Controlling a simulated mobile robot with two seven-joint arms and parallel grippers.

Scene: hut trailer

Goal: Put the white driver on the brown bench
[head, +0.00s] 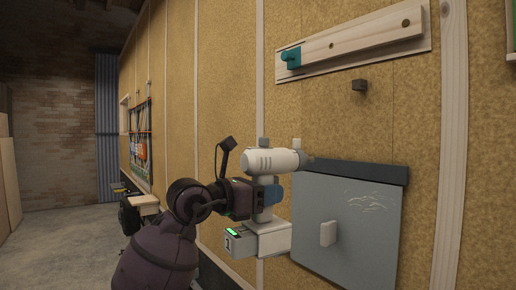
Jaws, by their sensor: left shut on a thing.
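The white driver (275,161) is upright in the middle of the head view, with its grey nose pointing right and a pale battery block at its foot. My left gripper (262,196) is shut on its handle and holds it in front of the wall. The fingers partly hide the handle. My right gripper is not in view. No brown bench can be made out for certain; a small wooden surface (144,200) shows at the left behind my arm, partly hidden.
A grey panel (345,230) with a pale knob is on the wall just right of the driver. A wooden rail (360,42) with a teal peg is above. A tool rack (140,139) hangs farther along the wall. Open concrete floor (65,245) lies at the left.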

